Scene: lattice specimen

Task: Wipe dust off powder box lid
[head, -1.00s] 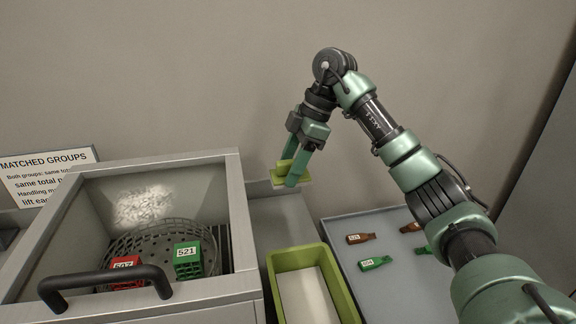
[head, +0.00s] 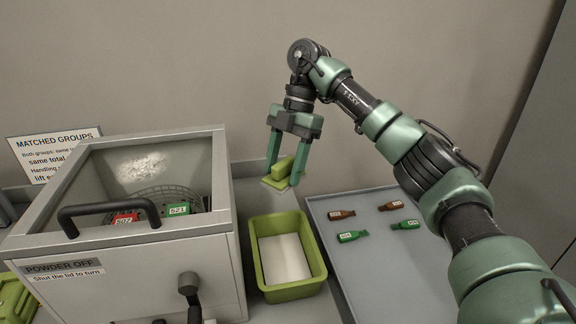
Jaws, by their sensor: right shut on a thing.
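The powder box (head: 140,285) stands at the left, labelled "POWDER OFF". Its framed lid (head: 215,170) has a clear pane and a dark bar handle (head: 108,207) along the front. A whitish dusty patch (head: 143,164) shows on the pane toward the back. My right gripper (head: 284,172) is shut on a yellow-green wiping pad with a raised grip (head: 278,181). It holds the pad in the air to the right of the lid, apart from it. My left gripper is not in view.
Inside the box are a round mesh basket (head: 155,197), a red block (head: 125,218) and a green block (head: 178,209). A green tray (head: 258,285) with a white sheet sits right of the box. A grey tray (head: 350,270) holds several small brown and green bottles. A sign (head: 50,148) stands behind.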

